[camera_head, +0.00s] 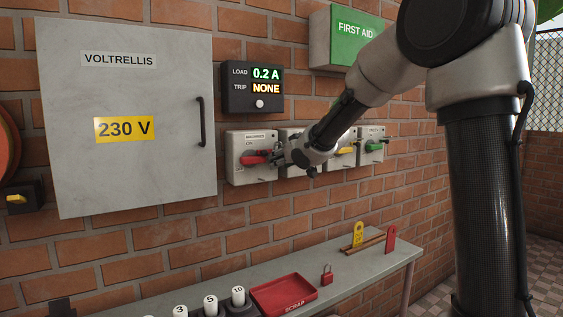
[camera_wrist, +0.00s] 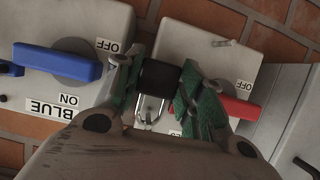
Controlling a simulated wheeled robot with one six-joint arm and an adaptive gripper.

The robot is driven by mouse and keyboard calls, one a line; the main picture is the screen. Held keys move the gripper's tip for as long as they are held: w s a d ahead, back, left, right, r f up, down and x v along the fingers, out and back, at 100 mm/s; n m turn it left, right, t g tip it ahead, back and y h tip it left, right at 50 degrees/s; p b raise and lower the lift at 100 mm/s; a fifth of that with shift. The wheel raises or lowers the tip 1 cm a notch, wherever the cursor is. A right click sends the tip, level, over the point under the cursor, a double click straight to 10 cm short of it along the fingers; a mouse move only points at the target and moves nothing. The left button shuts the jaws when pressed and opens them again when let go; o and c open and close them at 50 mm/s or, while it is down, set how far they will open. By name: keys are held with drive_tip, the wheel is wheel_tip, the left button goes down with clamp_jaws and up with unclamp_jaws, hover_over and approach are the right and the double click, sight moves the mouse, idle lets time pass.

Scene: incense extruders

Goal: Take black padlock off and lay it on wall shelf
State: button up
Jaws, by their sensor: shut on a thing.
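A black padlock (camera_wrist: 160,75) with a silver shackle is between the green-padded fingers of my gripper (camera_wrist: 155,85) in the wrist view. My gripper is shut on its body. The shackle points toward the bottom of that view; I cannot tell whether it is around anything. In the head view my gripper (camera_head: 288,155) is in front of the wall switch boxes, just right of the red switch handle (camera_head: 255,159), and the padlock is not clear there. The grey wall shelf (camera_head: 228,275) runs along the brick wall below the boxes.
The blue switch handle (camera_wrist: 57,64) is close to my fingers in the wrist view. On the shelf are a red scrap tray (camera_head: 285,296), a red padlock (camera_head: 326,275), wooden sticks, a yellow tag (camera_head: 358,234) and a red tag (camera_head: 390,240). Some shelf surface between them is bare.

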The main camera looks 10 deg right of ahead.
drive_tip(key=shift+r, duration=0.2)
drive_tip(key=s+d, duration=0.2)
drive_tip(key=s, duration=0.3)
drive_tip(key=shift+s+r, duration=0.15)
drive_tip(key=shift+s, duration=0.2)
idle(0.4)
idle(0.5)
